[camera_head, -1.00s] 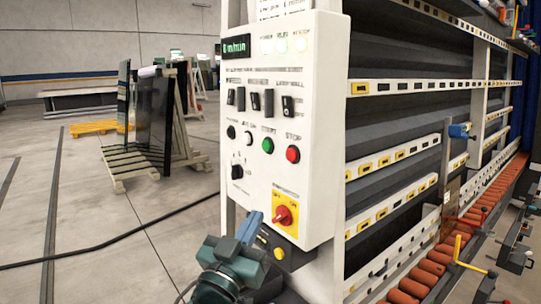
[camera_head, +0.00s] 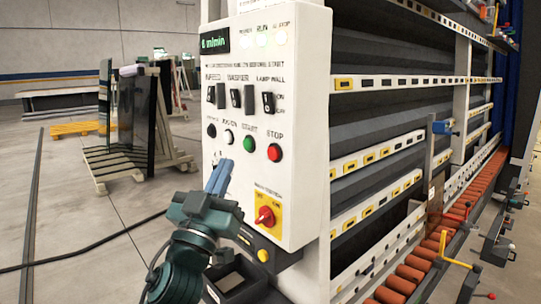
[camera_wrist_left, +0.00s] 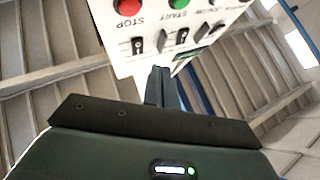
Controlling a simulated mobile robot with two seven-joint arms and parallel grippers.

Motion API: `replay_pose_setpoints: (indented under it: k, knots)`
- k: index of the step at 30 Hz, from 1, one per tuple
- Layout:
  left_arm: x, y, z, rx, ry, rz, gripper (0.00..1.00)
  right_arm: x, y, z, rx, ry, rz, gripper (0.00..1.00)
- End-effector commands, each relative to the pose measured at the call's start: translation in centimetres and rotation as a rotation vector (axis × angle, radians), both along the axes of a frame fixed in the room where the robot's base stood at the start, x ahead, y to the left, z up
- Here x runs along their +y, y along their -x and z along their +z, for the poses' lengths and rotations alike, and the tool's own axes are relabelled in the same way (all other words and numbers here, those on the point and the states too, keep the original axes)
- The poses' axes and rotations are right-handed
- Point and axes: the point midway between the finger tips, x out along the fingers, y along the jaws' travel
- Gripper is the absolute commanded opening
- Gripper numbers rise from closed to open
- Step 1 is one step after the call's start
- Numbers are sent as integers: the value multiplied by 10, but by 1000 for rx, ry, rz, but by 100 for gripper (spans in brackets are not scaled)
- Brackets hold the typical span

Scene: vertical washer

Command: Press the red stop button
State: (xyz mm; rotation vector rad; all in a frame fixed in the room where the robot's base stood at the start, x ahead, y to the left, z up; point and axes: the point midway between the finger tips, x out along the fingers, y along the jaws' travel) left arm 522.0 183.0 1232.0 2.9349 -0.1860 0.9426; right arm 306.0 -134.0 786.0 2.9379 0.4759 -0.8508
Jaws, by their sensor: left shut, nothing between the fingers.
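The red stop button (camera_head: 274,152) is on the white control panel (camera_head: 290,110), under the label STOP, to the right of the green start button (camera_head: 248,144). In the left wrist view the stop button (camera_wrist_left: 129,6) shows at the top, partly cut by the frame edge, with the green button (camera_wrist_left: 180,4) beside it. My left gripper (camera_head: 219,176) is shut and empty, its fingers pointing up in front of the panel's lower left. It is below and left of the stop button, apart from it. The fingers also show in the left wrist view (camera_wrist_left: 159,85). My right gripper is not in view.
A red rotary switch (camera_head: 265,215) on a yellow plate sits on the panel, right of my left gripper. Black toggle switches (camera_head: 235,98) are above the buttons. The washer's orange rollers (camera_head: 410,272) run along the right. Open floor lies left, with a glass rack (camera_head: 130,160).

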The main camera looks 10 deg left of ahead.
Motion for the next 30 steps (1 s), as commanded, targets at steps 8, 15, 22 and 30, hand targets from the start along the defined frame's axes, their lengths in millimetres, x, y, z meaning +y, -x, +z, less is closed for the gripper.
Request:
replay_pose_setpoints:
  k: [8, 15, 22, 30]
  knots:
    - [-26, -32, -1, -1, 0, 0, 0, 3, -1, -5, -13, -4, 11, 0]
    - [-40, -51, -1, -1, 1, 1, 0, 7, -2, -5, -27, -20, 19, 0]
    - [-45, -57, 0, 0, -2, 0, 0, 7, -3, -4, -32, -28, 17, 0]
    - [-45, -57, 0, 0, -2, 0, 0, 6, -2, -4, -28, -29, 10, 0]
